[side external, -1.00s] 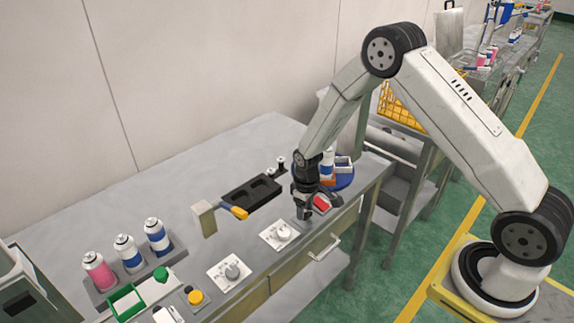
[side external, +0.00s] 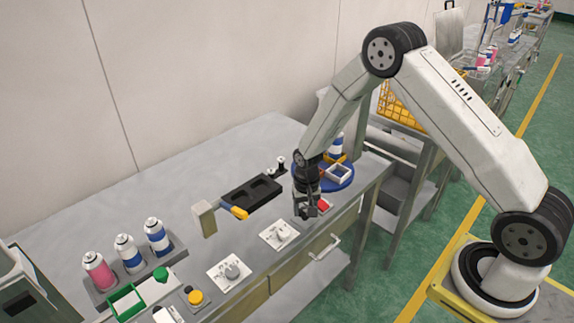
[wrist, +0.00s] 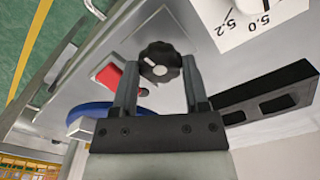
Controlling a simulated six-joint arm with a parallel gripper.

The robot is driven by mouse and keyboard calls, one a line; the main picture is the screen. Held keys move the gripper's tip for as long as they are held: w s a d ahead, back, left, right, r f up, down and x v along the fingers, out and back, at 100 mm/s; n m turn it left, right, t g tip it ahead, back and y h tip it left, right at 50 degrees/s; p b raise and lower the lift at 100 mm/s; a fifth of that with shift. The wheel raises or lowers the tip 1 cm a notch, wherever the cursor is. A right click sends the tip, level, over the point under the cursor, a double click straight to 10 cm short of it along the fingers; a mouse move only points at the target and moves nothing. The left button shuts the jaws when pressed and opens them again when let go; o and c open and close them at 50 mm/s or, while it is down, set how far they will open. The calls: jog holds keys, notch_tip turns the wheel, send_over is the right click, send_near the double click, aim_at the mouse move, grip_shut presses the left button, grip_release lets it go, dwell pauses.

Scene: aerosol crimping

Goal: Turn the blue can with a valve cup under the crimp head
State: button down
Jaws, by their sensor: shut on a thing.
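My gripper (side external: 306,214) is low over the bench front, between the white dial plate and the blue turntable. In the wrist view its fingers are shut on a dark scalloped knob (wrist: 160,62) with a white mark. The knob is apart from the numbered white plate (wrist: 255,18); whether it touches the bench is unclear. The blue-and-white can (side external: 336,147) stands in a yellow-orange holder (side external: 340,158) on the blue turntable (side external: 334,186), beside an empty-looking white square nest (side external: 340,172). My wrist partly hides the turntable. Its valve cup and a crimp head cannot be made out.
A red button or block (side external: 324,204) is close beside my gripper. A black slotted tray (side external: 250,192) and a yellow-and-blue tool (side external: 235,212) lie behind. Two dial plates (side external: 268,231) (side external: 218,280) lie left. A rack holds several cans (side external: 125,248) farther left.

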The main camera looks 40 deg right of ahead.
aim_at(305, 210)
dwell(0.5)
jog(key=shift+c, duration=0.4)
grip_release()
jog(key=shift+r, duration=0.1)
jog(key=shift+r, duration=3.85)
jog(key=shift+r, duration=0.1)
jog(key=s+a+r+n+t, duration=0.1)
jog(key=s+r+n, duration=0.2)
jog(key=s+r, duration=0.2)
jog(key=s+a+r+n+t, duration=0.1)
jog(key=s+r, duration=0.4)
jog(key=s, duration=0.6)
jog(key=shift+s+a+n+t, duration=0.25)
jog(key=shift+a+n, duration=0.5)
jog(key=shift+n, duration=0.45)
